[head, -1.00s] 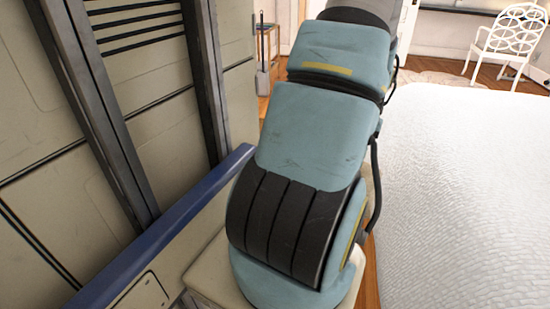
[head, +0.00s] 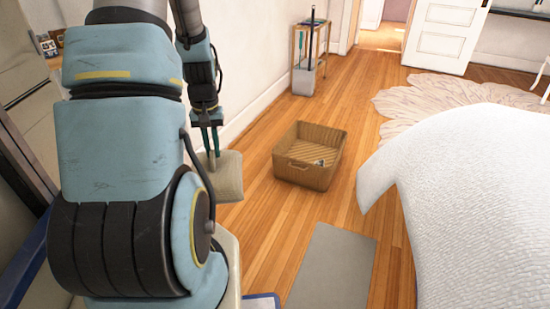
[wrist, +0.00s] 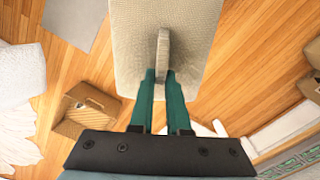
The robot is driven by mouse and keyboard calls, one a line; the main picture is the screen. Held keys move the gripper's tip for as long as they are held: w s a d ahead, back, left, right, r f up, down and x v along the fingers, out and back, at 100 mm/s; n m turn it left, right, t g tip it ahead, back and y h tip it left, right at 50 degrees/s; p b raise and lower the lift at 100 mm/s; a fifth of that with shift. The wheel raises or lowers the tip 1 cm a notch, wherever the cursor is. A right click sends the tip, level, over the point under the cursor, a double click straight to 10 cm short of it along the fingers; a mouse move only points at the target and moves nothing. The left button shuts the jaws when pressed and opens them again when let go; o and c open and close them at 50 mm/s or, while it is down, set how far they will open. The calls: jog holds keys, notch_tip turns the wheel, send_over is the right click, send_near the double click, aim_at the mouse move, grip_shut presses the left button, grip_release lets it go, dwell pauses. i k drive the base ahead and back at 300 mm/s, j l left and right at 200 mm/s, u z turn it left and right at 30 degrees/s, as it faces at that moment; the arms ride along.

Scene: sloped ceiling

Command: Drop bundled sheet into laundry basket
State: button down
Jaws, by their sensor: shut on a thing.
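The bundled sheet (head: 228,178) is a beige, textured, cushion-like block, also in the wrist view (wrist: 190,30). My gripper (head: 212,150) points down with its green fingers shut on a raised ridge on the block's top, as the wrist view also shows (wrist: 162,76). The block hangs in the air in the head view. The laundry basket (head: 300,176) is a brown, open-topped rectangular box on the wood floor, right of the gripper and apart from it. It shows left of the fingers in the wrist view (wrist: 72,130). A small blue and white item lies inside it.
A bed with a white cover (head: 470,190) stands at the right. A grey mat (head: 332,268) lies on the floor in front of the basket. A small wooden stand (head: 310,50) is by the wall behind. Bare floor surrounds the basket.

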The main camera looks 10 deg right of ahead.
aim_at(308, 160)
jog(key=i+l+u, duration=0.4)
jog(key=i+l, duration=1.2)
